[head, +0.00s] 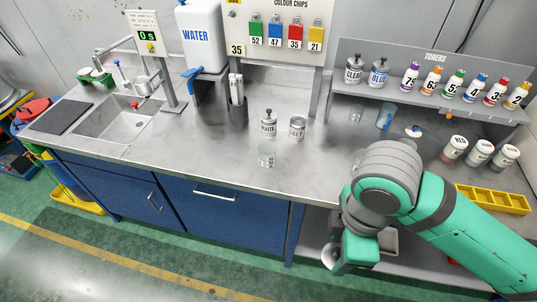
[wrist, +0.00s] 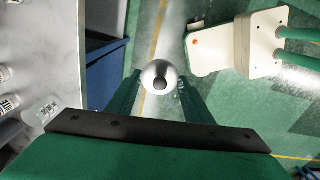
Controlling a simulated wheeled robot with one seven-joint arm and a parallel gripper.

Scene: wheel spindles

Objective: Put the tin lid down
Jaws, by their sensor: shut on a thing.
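The tin lid (wrist: 152,73) is a round silvery disc with a black knob. My gripper (wrist: 158,88) is shut on it, with the lid between the green fingertips in the wrist view. In the head view my gripper (head: 343,256) is low in front of the bench's front edge, and part of the lid (head: 329,257) shows at its left. Below the lid the wrist view shows green floor. On the bench stand the white tin (head: 268,126), topped with a dark knob, and the grey tin (head: 297,128), with no knob showing.
A clear glass (head: 267,156) stands in front of the white tin. A toner shelf (head: 430,108) runs along the back right. A yellow tray (head: 492,199) and several pale-lidded tins stand at the right. The bench top (head: 205,150) is clear at the front left of the glass.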

